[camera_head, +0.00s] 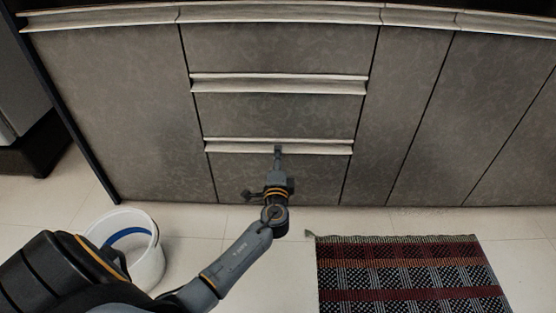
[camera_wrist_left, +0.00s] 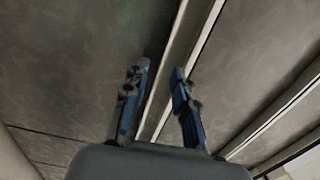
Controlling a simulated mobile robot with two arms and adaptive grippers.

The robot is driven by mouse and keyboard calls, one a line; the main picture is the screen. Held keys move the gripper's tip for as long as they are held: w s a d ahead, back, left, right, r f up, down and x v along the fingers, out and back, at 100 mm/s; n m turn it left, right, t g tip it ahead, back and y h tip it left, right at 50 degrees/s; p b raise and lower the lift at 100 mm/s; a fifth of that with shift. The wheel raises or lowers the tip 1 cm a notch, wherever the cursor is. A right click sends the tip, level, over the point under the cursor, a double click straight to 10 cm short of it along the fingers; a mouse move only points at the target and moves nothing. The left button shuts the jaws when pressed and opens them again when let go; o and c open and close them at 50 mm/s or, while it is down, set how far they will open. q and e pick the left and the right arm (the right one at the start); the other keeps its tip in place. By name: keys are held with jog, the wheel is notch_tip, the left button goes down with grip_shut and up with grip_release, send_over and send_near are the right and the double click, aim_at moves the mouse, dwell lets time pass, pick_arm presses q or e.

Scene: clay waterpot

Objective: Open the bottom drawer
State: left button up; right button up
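The bottom drawer (camera_head: 232,176) is the lowest grey front in the middle stack of the cabinet. It looks closed, flush with the panels beside it. Its pale, long handle (camera_head: 320,147) runs along its top edge. My left gripper (camera_head: 278,150) is at the middle of this handle. In the left wrist view the two fingers of my left gripper (camera_wrist_left: 160,75) are apart, with the pale handle strip (camera_wrist_left: 180,50) running between them. I cannot tell whether either finger touches it. My right gripper is not in view.
A second drawer (camera_head: 275,112) with its own handle (camera_head: 280,84) is above. A white bucket (camera_head: 150,265) with a blue band inside stands on the floor at the left. A patterned rug (camera_head: 410,275) lies at the right. Pale floor between them is partly clear.

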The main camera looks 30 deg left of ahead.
pick_arm(q)
jog(key=shift+w+a, duration=0.2)
jog(key=shift+w, duration=0.1)
grip_shut()
